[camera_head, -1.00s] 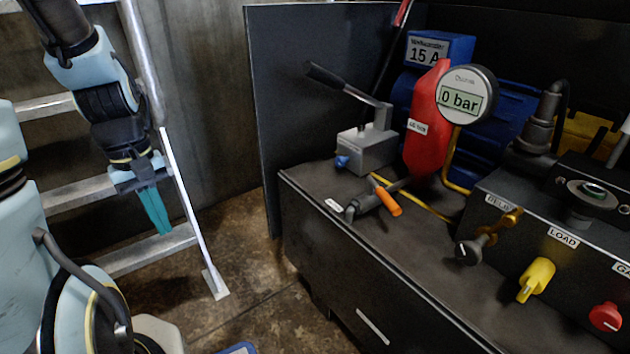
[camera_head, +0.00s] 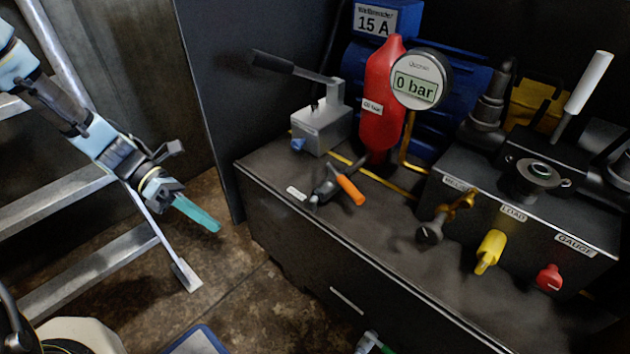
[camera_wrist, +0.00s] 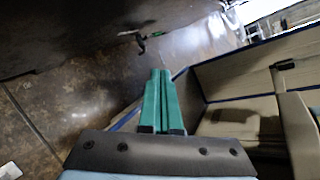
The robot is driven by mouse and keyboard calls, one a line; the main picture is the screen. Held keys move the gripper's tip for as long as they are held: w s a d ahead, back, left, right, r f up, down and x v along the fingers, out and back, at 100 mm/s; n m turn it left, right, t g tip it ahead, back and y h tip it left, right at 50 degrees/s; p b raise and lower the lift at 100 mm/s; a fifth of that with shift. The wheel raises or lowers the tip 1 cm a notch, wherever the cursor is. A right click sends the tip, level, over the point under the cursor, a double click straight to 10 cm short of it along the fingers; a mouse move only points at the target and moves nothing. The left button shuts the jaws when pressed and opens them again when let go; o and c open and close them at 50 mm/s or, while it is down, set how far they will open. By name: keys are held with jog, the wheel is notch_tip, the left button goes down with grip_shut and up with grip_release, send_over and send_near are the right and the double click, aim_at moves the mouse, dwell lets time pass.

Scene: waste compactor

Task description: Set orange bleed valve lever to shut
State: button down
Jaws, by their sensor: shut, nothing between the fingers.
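The orange bleed valve lever (camera_head: 350,190) sits on a dark valve body (camera_head: 325,187) on top of the black cabinet, near its left front edge. The lever slants down to the right in the head view. A small white label (camera_head: 296,193) lies just left of the valve; its text is too small to read. My gripper (camera_head: 214,228) has teal fingers that are closed together and empty. It is left of the cabinet, well apart from the lever, over the floor. The shut fingers also show in the wrist view (camera_wrist: 161,75), where the lever cannot be made out.
Behind the valve stand a grey hand pump (camera_head: 320,125) with a black-handled lever, a red cylinder (camera_head: 382,100) and a gauge (camera_head: 418,80) reading 0 bar. To the right are a yellow knob (camera_head: 489,250) and red knob (camera_head: 548,278). A metal ladder (camera_head: 95,270) stands left.

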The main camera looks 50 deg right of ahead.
jog(key=s+d+r+n+g+h, duration=0.1)
jog(key=s+d+n+g, duration=0.1)
jog(key=s+d, duration=0.3)
jog(key=s+d+r+n+g+h+p, duration=0.1)
jog(key=s+d+n+g, duration=0.1)
jog(key=s+d, duration=0.3)
jog(key=s+d+r+n+g+h, duration=0.1)
jog(key=s+d+r+n+h, duration=0.1)
jog(key=s+d+n, duration=0.2)
jog(key=shift+s+d+g+p, duration=0.2)
jog(key=shift+s+d, duration=0.15)
jog(key=shift+d, duration=0.45)
jog(key=shift+s+d+g+p, duration=0.1)
jog(key=shift+s+d+g, duration=0.2)
jog(key=shift+d, duration=0.45)
jog(key=shift+s+d+r, duration=0.15)
jog(key=shift+s+d, duration=0.05)
jog(key=shift+d, duration=0.35)
jog(key=shift+r, duration=0.1)
